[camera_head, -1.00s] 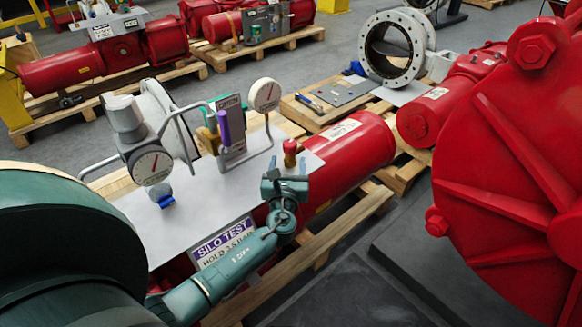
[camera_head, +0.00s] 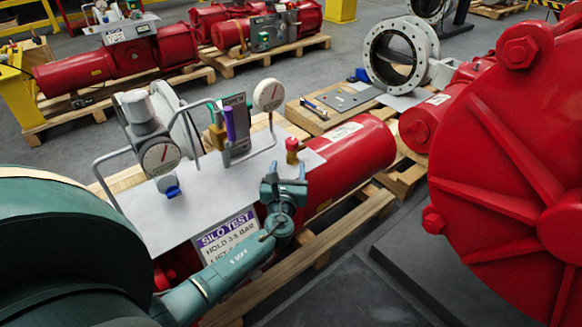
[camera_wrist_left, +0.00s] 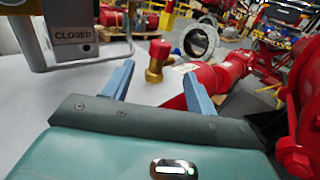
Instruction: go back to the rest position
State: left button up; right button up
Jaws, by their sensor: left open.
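My left gripper (camera_head: 284,188) is open and empty, in front of the right end of the grey panel (camera_head: 190,212) on the red valve actuator (camera_head: 350,160). In the left wrist view its two blue-grey fingers (camera_wrist_left: 158,88) stand wide apart. A brass fitting with a red cap (camera_head: 292,150) stands on the panel just beyond the fingers. It also shows between the fingers in the left wrist view (camera_wrist_left: 157,60), apart from them. My right gripper is not in view.
Two pressure gauges (camera_head: 160,158) (camera_head: 269,96), bent pipes and a purple-handled valve (camera_head: 230,124) rise from the panel. A sign reading "SILO TEST" (camera_head: 228,238) hangs at its front. A large red ribbed housing (camera_head: 510,180) fills the right. Wooden pallets (camera_head: 350,222) lie below.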

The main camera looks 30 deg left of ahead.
pick_arm(q)
jog(key=s+d+f+n+g+h+p, duration=0.1)
jog(key=s+d+f+n+g+h, duration=0.15)
jog(key=s+d+f+n, duration=0.3)
jog(key=s+d+f+n+g+h+p, duration=0.1)
jog(key=s+d+f+n+h+p, duration=0.2)
jog(key=s+n, duration=0.45)
jog(key=s+d+r+n+g+h, duration=0.1)
jog(key=s+d+r+n+h, duration=0.1)
jog(key=s+d+n, duration=0.3)
jog(key=s+d+r+n+g+h, duration=0.1)
jog(key=s+d+r+n+h, duration=0.1)
jog(key=s+d+n, duration=0.3)
jog(key=s+n+h, duration=0.1)
jog(key=s+n, duration=0.2)
jog(key=n, duration=0.1)
jog(key=shift+d+n+h+p, duration=0.3)
jog(key=shift+d+n+h, duration=0.05)
jog(key=shift+n, duration=0.05)
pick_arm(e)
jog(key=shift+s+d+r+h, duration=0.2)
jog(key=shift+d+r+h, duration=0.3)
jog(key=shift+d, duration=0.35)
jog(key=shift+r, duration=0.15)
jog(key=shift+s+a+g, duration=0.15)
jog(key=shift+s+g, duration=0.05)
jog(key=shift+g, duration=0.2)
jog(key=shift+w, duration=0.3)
